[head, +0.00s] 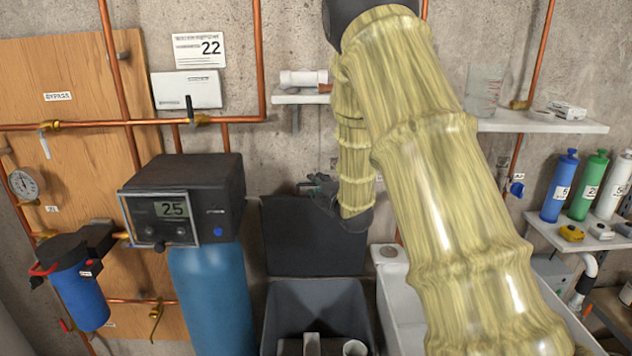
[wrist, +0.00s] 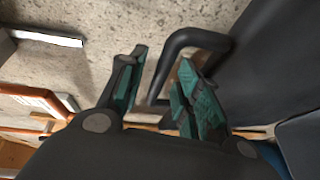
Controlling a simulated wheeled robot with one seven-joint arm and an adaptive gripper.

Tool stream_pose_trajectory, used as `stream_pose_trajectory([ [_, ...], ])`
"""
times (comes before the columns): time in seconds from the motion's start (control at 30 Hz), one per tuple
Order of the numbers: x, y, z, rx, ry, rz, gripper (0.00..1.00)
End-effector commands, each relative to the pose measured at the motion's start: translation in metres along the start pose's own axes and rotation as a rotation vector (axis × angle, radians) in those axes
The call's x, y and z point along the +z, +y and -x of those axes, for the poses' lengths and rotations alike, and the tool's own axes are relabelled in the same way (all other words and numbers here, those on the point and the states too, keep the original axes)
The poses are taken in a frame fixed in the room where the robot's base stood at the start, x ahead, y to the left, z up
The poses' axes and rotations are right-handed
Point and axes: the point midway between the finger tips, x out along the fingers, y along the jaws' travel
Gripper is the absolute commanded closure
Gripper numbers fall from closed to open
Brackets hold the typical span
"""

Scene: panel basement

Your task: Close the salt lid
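The salt lid (head: 313,238) is a dark grey panel standing open and upright at the back of the grey salt bin (head: 318,299). In the wrist view the lid (wrist: 275,65) fills the right side, with a black loop handle (wrist: 192,38) on its edge. My gripper (head: 319,188) is at the lid's upper right edge. In the wrist view my gripper (wrist: 162,60) is open, its teal-padded fingers apart. The handle's bar shows beyond and between the fingers; I cannot tell whether they touch it. My sleeved arm hides part of the wall right of the lid.
A blue tank with a black control head (head: 183,200) stands left of the bin. A white sink (head: 398,300) is close on the right. A wall shelf (head: 300,98) and copper pipes are above. Bottles (head: 590,185) stand on a shelf at far right.

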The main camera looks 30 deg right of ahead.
Motion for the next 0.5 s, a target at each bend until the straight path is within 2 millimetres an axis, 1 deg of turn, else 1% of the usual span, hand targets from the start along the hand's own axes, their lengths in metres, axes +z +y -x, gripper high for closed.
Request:
stream_pose_trajectory([
  [0.1, 0.0001, 0.0005, -0.0077, -0.001, 0.0, -0.001, 0.66],
  [0.2, 0.0001, 0.0002, -0.0106, 0.0, 0.0, -0.001, 0.66],
  [0.47, 0.0, -0.0004, -0.0111, 0.0, -0.001, 0.0, 0.66],
  [0.5, 0.0, -0.0004, -0.0111, 0.0, 0.0, 0.0, 0.74],
])
